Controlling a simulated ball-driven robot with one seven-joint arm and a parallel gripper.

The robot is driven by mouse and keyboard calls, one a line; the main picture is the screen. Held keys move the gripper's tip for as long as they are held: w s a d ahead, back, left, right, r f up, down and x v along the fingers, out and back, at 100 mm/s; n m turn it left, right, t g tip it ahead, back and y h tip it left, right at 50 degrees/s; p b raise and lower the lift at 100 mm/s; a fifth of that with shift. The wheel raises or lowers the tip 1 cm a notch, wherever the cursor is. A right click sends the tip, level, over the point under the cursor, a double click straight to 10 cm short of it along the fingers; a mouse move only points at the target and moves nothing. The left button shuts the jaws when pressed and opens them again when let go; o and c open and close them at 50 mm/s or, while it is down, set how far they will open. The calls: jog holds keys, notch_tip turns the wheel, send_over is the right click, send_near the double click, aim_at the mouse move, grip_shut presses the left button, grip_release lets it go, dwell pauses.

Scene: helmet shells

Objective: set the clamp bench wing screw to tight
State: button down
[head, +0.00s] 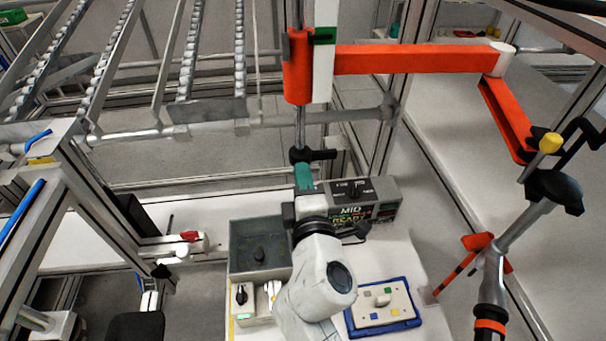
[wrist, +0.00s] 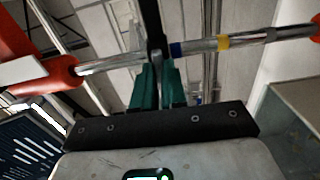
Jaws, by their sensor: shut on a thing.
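The wing screw (head: 322,155) looks to be the black winged piece on the upright metal rod, beyond my gripper in the head view. My gripper (head: 303,172) has teal fingers and points up and away at it. In the wrist view the teal fingers (wrist: 157,75) are shut on a narrow black part of the wing screw (wrist: 154,25), which rises between them. A shiny rod (wrist: 115,62) with blue, yellow and grey bands crosses just behind the fingertips. The screw's threaded end is hidden, and I cannot tell how tight it is.
An orange jointed arm (head: 415,59) extends right from the upright rod. A box with a display reading MID and READY (head: 382,192) stands close beside my wrist. A grey bin (head: 240,262), a small knob panel (head: 243,310) and a blue-edged board (head: 413,322) lie below.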

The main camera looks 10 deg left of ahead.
jog(key=shift+a, duration=0.1)
dwell(0.3)
jog(key=c, duration=1.2)
grip_release()
jog(key=shift+s, duration=0.1)
jog(key=b+v, duration=0.1)
jog(key=v, duration=0.9)
jog(key=shift+s, duration=0.35)
